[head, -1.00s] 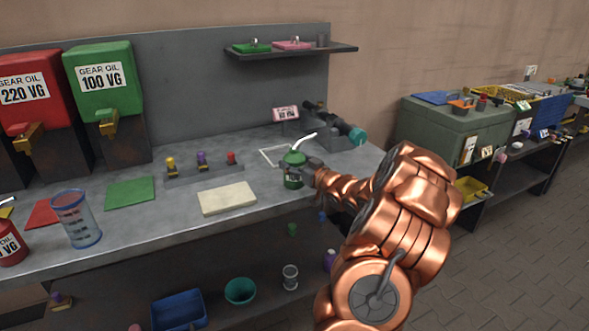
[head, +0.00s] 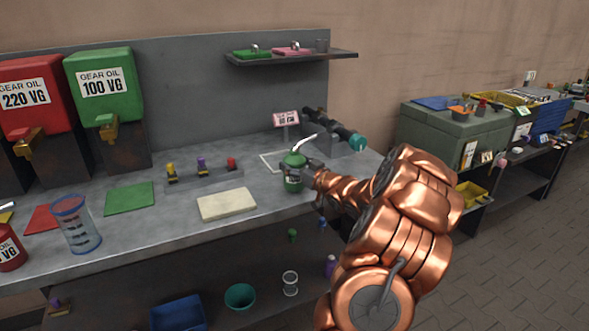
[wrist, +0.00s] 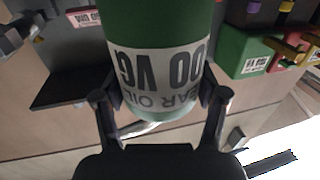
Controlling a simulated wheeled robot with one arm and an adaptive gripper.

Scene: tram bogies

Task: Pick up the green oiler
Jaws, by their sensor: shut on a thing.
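The green oiler (head: 293,181) is a small green can with a pale spout, at the right part of the grey workbench (head: 160,222). My gripper (head: 298,174) is shut around its body from the right side in the head view. In the wrist view the oiler (wrist: 160,30) fills the middle, its white label upside down, with a finger of my gripper (wrist: 160,100) against each side. The oiler looks upright. I cannot tell whether its base touches the bench.
A white outlined square (head: 276,161) lies just behind the oiler. A cream pad (head: 226,204) lies to its left. A dark tool with a teal end (head: 357,141) stands behind at the right. A shelf (head: 292,55) is on the back wall.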

